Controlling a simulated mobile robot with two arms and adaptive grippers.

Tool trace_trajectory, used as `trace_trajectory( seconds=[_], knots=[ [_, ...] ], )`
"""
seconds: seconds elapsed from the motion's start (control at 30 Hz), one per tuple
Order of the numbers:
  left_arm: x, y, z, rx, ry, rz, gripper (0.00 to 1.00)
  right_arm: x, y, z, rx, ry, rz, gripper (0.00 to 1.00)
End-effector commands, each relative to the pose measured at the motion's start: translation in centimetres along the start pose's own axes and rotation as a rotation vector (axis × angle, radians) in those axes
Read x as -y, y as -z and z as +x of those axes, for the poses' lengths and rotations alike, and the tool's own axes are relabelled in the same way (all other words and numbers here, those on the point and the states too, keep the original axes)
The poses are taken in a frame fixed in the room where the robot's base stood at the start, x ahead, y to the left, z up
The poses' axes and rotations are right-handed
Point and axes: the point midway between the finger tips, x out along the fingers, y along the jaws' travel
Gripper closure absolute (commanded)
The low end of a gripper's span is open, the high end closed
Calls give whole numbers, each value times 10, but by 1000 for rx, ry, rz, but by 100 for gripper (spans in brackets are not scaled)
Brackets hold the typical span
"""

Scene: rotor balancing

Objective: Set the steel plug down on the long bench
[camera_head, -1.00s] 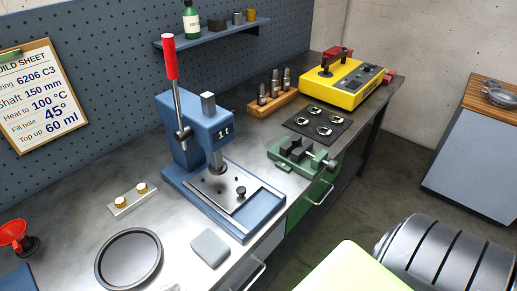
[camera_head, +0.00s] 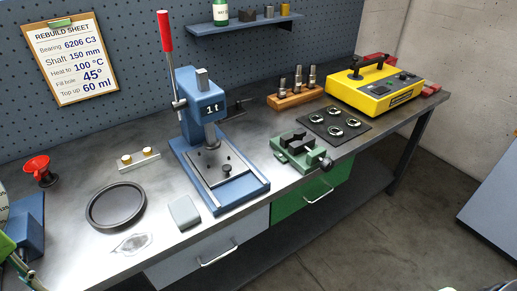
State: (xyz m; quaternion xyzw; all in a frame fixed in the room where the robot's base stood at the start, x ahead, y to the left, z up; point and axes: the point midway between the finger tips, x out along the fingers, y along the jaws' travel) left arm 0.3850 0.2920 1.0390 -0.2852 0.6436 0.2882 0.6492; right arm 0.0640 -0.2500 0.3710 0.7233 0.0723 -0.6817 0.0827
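The long bench (camera_head: 75,220) runs along the pegboard wall, with a grey metal top. I cannot tell for sure which thing is the steel plug. Several upright steel pieces stand in a wooden block (camera_head: 296,98) at the back of the bench. A small dark knob-like piece (camera_head: 226,169) is on the plate of the blue press (camera_head: 203,100). A small grey cylinder (camera_head: 269,11) stands on the wall shelf. Neither of my grippers is in view, so what they hold is hidden.
A black round tray (camera_head: 116,225), a grey pad (camera_head: 185,212) and a strip with two brass pieces (camera_head: 138,159) lie left of the press. A green vise (camera_head: 300,150), a dark mat with rings (camera_head: 334,126) and a yellow case (camera_head: 375,88) stand right. Bare bench lies around the tray.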

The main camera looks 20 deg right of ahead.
Motion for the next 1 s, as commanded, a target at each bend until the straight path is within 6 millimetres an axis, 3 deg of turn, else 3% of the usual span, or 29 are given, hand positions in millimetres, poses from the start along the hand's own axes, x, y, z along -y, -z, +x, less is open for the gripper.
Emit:
trace_trajectory(
  seconds=[0.17, 0.47, 0.87, 1.0],
  knots=[
    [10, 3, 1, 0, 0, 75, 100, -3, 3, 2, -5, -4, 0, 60],
    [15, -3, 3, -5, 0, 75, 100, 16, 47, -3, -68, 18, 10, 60],
    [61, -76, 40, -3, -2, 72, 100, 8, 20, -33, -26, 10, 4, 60],
    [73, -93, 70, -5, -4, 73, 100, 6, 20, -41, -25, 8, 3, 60]
  ],
)
